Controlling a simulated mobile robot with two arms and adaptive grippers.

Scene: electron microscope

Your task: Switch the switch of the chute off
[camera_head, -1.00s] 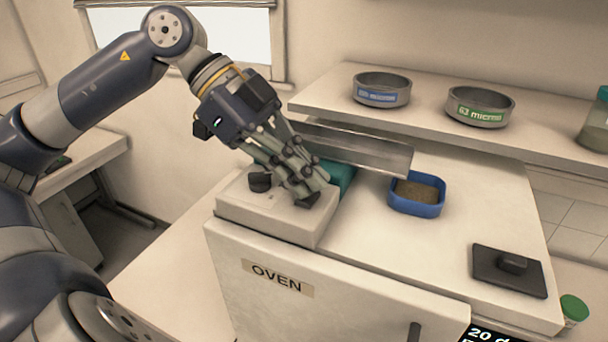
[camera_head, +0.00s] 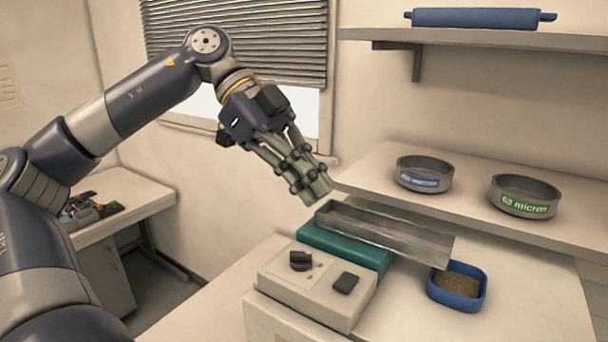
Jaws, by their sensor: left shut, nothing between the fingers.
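The chute is a long grey metal trough (camera_head: 390,238) on a teal base (camera_head: 347,249), with a light control box (camera_head: 315,287) in front of it. The box top carries a black round knob (camera_head: 300,261) at left and a black rocker switch (camera_head: 345,283) at right. Which way the switch is tipped is too small to tell. My left gripper (camera_head: 318,192) is shut and empty in the air above the trough's left end, clear of the switch. My right gripper is not in view.
A blue tray of brown grains (camera_head: 457,286) sits below the trough's right end. Two sieves, one blue-labelled (camera_head: 424,174) and one green-labelled (camera_head: 525,197), stand on the shelf behind. A blue roller (camera_head: 484,18) lies on the upper shelf.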

